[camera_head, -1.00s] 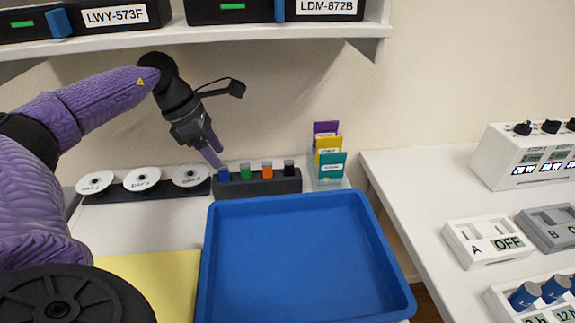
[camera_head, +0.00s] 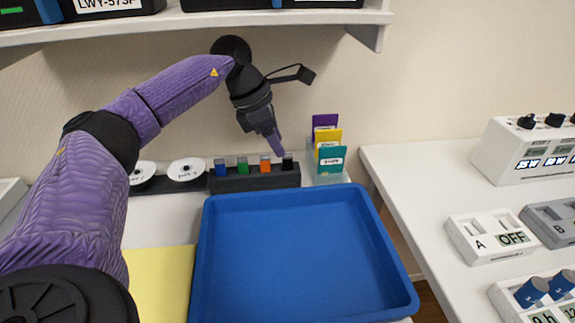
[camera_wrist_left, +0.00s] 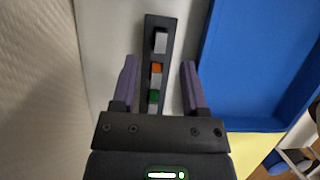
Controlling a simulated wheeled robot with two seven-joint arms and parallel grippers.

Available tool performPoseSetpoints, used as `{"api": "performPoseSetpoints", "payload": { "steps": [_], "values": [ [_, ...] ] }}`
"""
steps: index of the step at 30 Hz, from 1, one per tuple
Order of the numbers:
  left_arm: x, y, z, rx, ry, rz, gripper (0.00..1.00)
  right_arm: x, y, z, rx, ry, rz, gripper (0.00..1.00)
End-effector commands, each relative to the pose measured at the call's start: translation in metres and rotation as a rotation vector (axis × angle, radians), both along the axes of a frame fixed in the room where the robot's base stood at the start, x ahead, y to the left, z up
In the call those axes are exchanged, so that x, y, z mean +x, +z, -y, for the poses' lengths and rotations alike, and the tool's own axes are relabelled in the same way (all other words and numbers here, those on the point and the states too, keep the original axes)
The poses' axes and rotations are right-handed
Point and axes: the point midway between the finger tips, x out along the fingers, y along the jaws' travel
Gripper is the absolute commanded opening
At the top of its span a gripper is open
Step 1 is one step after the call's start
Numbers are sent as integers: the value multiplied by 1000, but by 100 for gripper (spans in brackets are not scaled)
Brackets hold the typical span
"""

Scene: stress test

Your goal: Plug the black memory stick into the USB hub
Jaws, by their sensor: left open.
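The black memory stick (camera_head: 287,162) stands upright in the right end slot of a dark holder (camera_head: 255,181), beside orange (camera_head: 265,163), green (camera_head: 242,164) and blue (camera_head: 220,167) sticks. My left gripper (camera_head: 279,152) points down, just above and near the black stick. In the left wrist view my left gripper (camera_wrist_left: 160,64) is open and empty, its fingers on either side of the holder's line. The black stick (camera_wrist_left: 160,43) shows there beyond the orange one, a little past the fingertips. I cannot make out a USB hub. My right gripper is not in view.
A blue tray (camera_head: 300,196) lies in front of the holder. Coloured cards (camera_head: 328,150) stand close to its right, and white reels (camera_head: 186,170) to its left. A shelf (camera_head: 200,24) overhangs behind. A right-hand table holds white boxes (camera_head: 490,238).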

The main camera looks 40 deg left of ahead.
Motion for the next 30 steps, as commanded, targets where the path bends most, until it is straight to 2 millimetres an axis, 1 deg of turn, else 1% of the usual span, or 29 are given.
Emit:
{"api": "performPoseSetpoints", "payload": {
  "steps": [2,5,8,12,13,15,23,24,26,27,29,30],
  "values": [
    [0,0,0,0,0,0,57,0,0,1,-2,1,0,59],
    [1,-6,1,0,0,-1,57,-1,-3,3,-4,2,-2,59],
    [5,-20,4,0,-1,-3,57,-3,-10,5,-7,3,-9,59],
    [12,-44,10,0,-2,-5,57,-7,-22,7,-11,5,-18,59],
    [13,-47,11,0,-1,-5,57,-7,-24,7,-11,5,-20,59],
    [15,-49,12,0,0,-1,57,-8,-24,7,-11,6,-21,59],
    [14,-47,12,0,0,0,57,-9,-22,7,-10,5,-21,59],
    [14,-47,12,0,0,0,53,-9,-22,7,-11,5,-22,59],
    [14,-47,12,0,0,0,40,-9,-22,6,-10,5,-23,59],
    [14,-47,12,0,0,0,32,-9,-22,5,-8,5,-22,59],
    [14,-47,12,0,0,0,19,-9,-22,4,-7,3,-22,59],
    [14,-47,12,0,0,0,11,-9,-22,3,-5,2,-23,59]
  ]
}}
